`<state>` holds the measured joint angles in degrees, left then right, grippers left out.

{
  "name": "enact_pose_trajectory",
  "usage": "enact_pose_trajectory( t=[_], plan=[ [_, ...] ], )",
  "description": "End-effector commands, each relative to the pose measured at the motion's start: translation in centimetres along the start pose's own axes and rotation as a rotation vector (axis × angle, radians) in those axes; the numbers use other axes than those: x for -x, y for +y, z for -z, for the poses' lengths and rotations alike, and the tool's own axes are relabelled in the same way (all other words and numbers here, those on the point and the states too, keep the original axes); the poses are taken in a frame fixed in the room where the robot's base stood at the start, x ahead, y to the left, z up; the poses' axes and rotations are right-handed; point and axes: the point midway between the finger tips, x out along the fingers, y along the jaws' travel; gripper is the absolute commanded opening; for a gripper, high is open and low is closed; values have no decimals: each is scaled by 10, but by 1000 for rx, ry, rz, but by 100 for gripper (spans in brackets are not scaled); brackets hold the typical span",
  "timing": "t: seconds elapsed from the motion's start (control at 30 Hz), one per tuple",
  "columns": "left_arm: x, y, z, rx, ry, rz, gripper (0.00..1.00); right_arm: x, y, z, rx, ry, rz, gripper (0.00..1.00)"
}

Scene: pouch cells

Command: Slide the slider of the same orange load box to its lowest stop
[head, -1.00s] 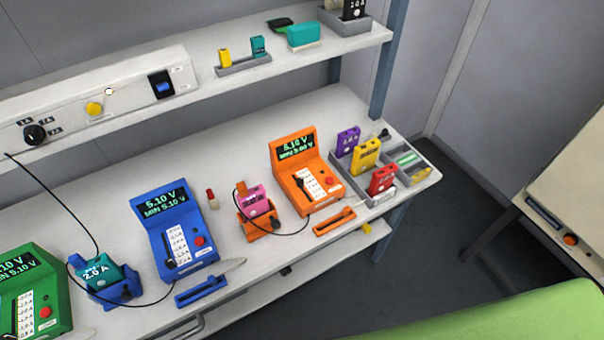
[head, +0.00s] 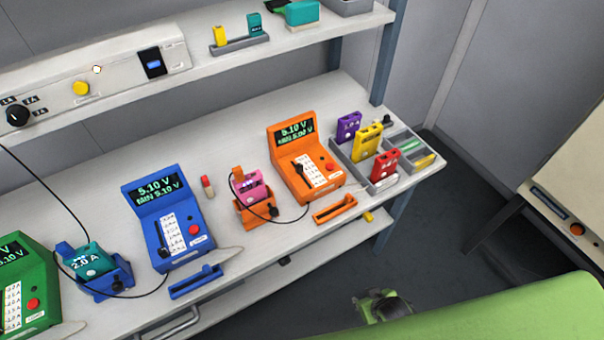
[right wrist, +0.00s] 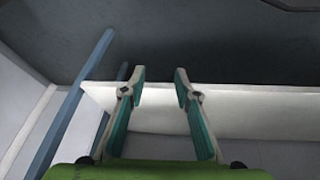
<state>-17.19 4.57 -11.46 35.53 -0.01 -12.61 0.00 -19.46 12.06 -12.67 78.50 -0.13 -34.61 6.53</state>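The orange load box (head: 305,170) stands on the bench at the middle right in the head view. Its screen reads 5.10 V above a MIN line. My right gripper (head: 385,306) is at the bottom of the head view, off the bench front and well apart from the box. In the right wrist view its fingers (right wrist: 160,76) are spread and empty. My left gripper is not in view.
An orange holder with a pink cell (head: 252,190) stands left of the box, joined by a black cable. A grey tray (head: 346,160) with coloured cells is at its right. An orange bar-like piece (head: 334,210) lies in front. Blue (head: 170,220) and green (head: 28,280) boxes stand further left.

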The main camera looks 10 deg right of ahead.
Motion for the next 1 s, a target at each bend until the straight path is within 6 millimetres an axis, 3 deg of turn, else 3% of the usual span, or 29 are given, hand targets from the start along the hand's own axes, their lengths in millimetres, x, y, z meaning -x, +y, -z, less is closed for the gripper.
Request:
enact_pose_trajectory(
  t=[0.03,0.1,0.3,0.4,0.63,0.7,0.8,1.0],
  plan=[
    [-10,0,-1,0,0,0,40,9,3,29,3,46,-4,29],
    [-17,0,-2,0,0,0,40,29,4,65,2,98,-6,29],
    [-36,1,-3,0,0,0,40,108,0,150,3,245,0,29],
    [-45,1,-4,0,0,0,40,154,-6,179,4,314,9,29],
    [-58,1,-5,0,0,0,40,242,-19,213,12,442,37,29],
    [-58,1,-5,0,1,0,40,270,-25,243,35,556,64,29],
    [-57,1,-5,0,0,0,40,291,-35,275,54,680,115,29],
    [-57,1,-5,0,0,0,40,311,-48,299,69,784,180,29]
  ],
)
